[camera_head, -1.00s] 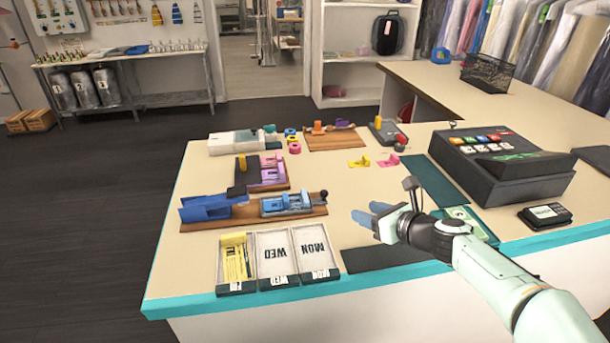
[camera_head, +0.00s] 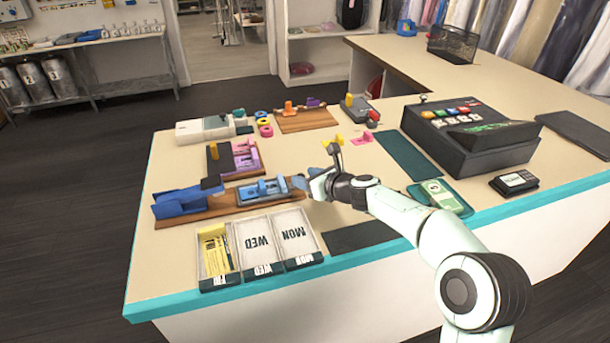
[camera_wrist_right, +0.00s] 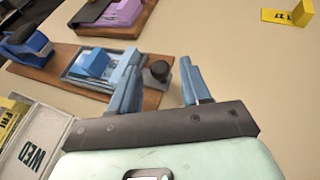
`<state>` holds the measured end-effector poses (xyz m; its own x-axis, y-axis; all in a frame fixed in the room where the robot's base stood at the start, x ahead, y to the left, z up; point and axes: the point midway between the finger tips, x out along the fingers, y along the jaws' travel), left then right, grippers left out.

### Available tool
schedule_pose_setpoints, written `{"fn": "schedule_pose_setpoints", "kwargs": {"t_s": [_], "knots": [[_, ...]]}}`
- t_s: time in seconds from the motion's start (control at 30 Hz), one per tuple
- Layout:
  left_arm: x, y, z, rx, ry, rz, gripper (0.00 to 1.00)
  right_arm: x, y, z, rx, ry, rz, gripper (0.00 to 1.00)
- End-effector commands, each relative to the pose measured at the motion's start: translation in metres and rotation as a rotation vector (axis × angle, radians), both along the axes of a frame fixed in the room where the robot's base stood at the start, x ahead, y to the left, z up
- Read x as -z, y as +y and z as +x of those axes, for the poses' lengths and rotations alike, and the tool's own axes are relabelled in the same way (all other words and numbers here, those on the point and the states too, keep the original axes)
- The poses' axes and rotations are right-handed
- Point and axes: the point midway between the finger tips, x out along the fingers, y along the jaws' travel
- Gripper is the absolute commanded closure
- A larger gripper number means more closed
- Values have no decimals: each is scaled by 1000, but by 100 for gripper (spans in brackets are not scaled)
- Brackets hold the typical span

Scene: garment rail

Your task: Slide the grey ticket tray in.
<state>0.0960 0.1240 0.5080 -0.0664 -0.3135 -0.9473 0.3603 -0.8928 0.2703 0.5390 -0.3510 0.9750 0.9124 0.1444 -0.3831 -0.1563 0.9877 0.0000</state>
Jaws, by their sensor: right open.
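The grey ticket tray (camera_head: 246,193) lies on a wooden board (camera_head: 225,209) on the counter, with a blue piece (camera_head: 268,187) on it. A blue press-like device (camera_head: 180,201) stands at the board's left end, left of the tray. In the right wrist view the tray (camera_wrist_right: 78,75) has a dark round knob (camera_wrist_right: 158,70) at its near right end. My right gripper (camera_head: 300,184) is open at the board's right end. In the wrist view the knob appears between its fingers (camera_wrist_right: 160,60); I cannot tell whether they touch it. In the head view the gripper hides the knob.
Card trays (camera_head: 258,242) marked WED and MON stand in front of the board. A purple-pink fixture (camera_head: 235,157) sits behind it. Yellow (camera_head: 333,142) and pink (camera_head: 362,138) pieces lie behind the gripper. A cash register (camera_head: 470,135) stands right.

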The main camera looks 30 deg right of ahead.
Motion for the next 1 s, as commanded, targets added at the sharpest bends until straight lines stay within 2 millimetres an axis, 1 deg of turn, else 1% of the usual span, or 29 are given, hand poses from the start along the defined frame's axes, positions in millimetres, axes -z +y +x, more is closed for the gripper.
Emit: {"fn": "schedule_pose_setpoints", "kwargs": {"t_s": [0.03,0.13,0.43,0.47,0.5,0.57,0.6,1.0], "knots": [[-1,0,0,0,1,0,28,1,1,5,-1,-1,2,53],[-2,0,-1,0,3,0,28,3,2,9,0,-1,1,53],[-2,0,-1,0,4,0,28,4,2,10,0,0,0,53],[-2,0,-1,0,4,0,28,4,2,10,0,0,0,63],[-2,0,-1,0,4,0,28,4,2,10,0,0,0,76],[-2,0,-1,0,4,0,28,4,2,10,0,0,0,95],[-2,0,-1,0,4,0,28,4,2,10,0,0,0,100],[-2,0,-1,0,4,0,28,4,3,10,-1,0,1,100]]}}
